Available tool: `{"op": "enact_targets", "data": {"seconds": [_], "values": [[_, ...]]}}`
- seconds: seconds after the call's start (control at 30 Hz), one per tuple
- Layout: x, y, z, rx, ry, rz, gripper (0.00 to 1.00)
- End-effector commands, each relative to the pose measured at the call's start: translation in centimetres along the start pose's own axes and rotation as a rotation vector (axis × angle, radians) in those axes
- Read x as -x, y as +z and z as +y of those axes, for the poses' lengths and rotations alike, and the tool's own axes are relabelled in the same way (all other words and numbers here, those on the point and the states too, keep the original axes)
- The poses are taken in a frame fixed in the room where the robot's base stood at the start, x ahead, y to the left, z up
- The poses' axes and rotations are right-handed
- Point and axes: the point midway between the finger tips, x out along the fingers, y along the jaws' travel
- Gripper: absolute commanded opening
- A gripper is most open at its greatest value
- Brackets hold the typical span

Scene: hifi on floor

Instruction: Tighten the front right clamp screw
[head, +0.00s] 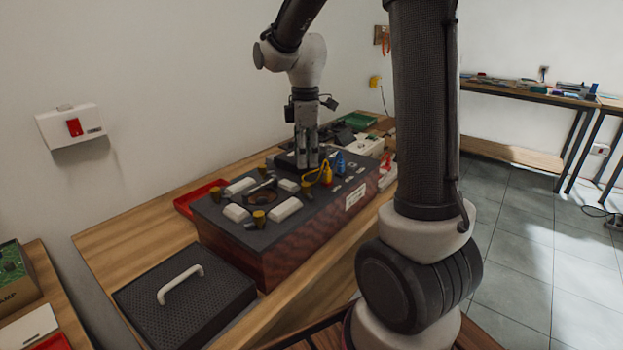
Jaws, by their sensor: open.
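A box-shaped fixture (285,245) with a dark top and reddish-brown sides stands on the wooden bench. Its top has a round opening (262,197) with a metal bar across it and white pads around it. Brass-coloured clamp screws stand around the opening: one nearest the camera (259,218), one at the left (215,194) and one at the right (306,187). My gripper (307,165) points down over the far part of the top, behind the right screw. Its fingers are open and hold nothing visible. I cannot tell whether its tips touch anything.
A black perforated lid (185,300) with a white handle lies in front. A red tray (200,196) is at the left, a green tray (358,121) behind.

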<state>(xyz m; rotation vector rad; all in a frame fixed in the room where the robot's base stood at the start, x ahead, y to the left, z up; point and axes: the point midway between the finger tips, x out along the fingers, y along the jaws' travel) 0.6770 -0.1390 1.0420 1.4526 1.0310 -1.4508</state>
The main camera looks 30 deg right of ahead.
Motion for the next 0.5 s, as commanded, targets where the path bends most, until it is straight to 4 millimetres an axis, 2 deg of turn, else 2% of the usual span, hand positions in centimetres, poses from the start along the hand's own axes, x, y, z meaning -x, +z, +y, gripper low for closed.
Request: {"op": "enact_targets", "data": {"seconds": [0.1,0.23,0.5], "values": [[-0.1,0.0,-0.1,0.104,-0.001,0.000,0.44],[-1.2,0.0,-0.1,0.134,-0.005,-0.001,0.44],[-5.8,0.1,-0.2,0.132,-0.006,-0.002,0.44]]}}
